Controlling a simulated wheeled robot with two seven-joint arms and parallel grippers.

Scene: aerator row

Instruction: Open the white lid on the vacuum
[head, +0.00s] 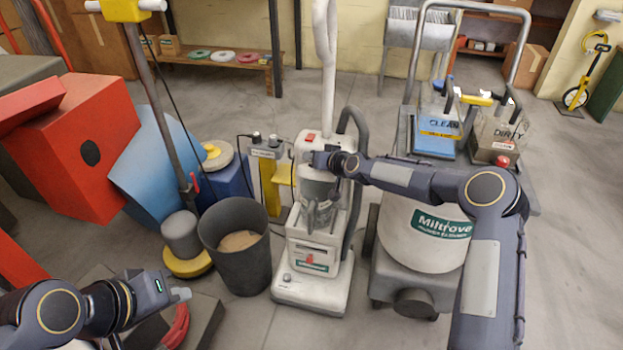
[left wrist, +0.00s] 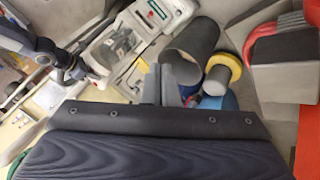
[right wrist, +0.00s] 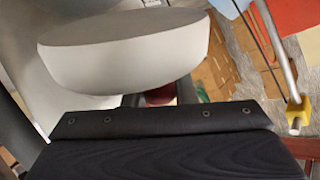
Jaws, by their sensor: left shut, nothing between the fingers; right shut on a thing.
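The white upright vacuum (head: 312,290) stands in the middle of the head view, with a clear grey canister in its body and red parts at its top and low front. It also shows in the left wrist view (left wrist: 155,15). My right gripper (head: 318,160) is at the vacuum's upper body, just above the canister, shut on a part I cannot clearly make out. In the right wrist view a rounded white part (right wrist: 130,50) fills the upper left, hiding much of the grip. My left gripper (head: 182,294) is shut and empty, left of the vacuum and apart from it.
A dark bin (head: 236,270) stands close left of the vacuum. A Miltrove machine (head: 420,240) stands close on its right. A floor polisher (head: 186,258) and red box (head: 75,150) are further left. Open floor lies in front of the vacuum.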

